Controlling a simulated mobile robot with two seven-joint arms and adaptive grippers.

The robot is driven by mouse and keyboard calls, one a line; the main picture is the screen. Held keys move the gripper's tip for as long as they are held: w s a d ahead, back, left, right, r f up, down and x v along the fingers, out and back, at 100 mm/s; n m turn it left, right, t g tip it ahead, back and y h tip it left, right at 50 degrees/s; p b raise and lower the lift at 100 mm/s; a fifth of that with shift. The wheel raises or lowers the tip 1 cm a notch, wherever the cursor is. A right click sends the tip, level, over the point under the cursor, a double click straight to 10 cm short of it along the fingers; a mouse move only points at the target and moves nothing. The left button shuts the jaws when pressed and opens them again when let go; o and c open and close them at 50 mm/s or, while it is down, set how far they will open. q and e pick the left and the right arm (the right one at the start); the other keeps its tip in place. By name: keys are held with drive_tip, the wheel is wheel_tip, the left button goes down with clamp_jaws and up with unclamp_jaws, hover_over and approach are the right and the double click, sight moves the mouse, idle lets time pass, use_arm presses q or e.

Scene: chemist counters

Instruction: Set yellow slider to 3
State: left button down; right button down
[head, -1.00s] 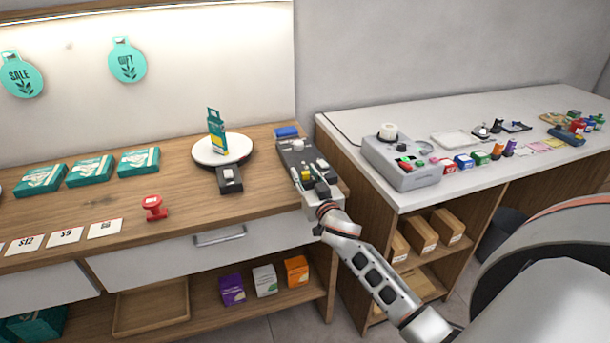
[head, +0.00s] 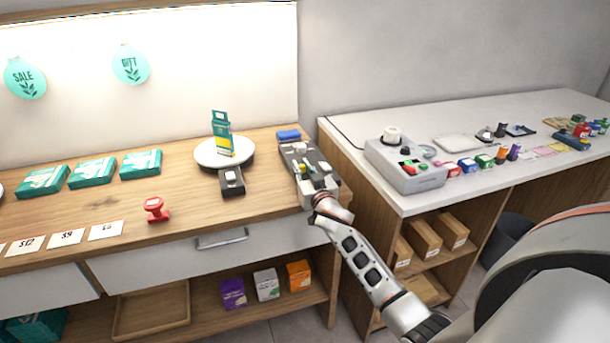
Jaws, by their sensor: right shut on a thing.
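The dark slider panel (head: 290,151) lies at the right end of the wooden counter, with small light and coloured knobs on it. The yellow slider (head: 303,168) is a small yellow spot near the panel's front part, partly hidden by my right gripper. My right gripper (head: 309,172) reaches over the panel's front end and is shut on the yellow slider. The scale marks are too small to read, so I cannot tell the slider's setting. My left gripper is not in view.
A blue item (head: 288,135) lies behind the panel. A grey device (head: 405,166) stands on the white counter to the right.

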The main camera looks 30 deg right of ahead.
drive_tip(key=shift+w, duration=0.1)
drive_tip(key=c, duration=2)
unclamp_jaws()
drive_tip(key=shift+o, duration=0.2)
drive_tip(key=v, duration=1.2)
drive_tip(key=shift+d, duration=0.1)
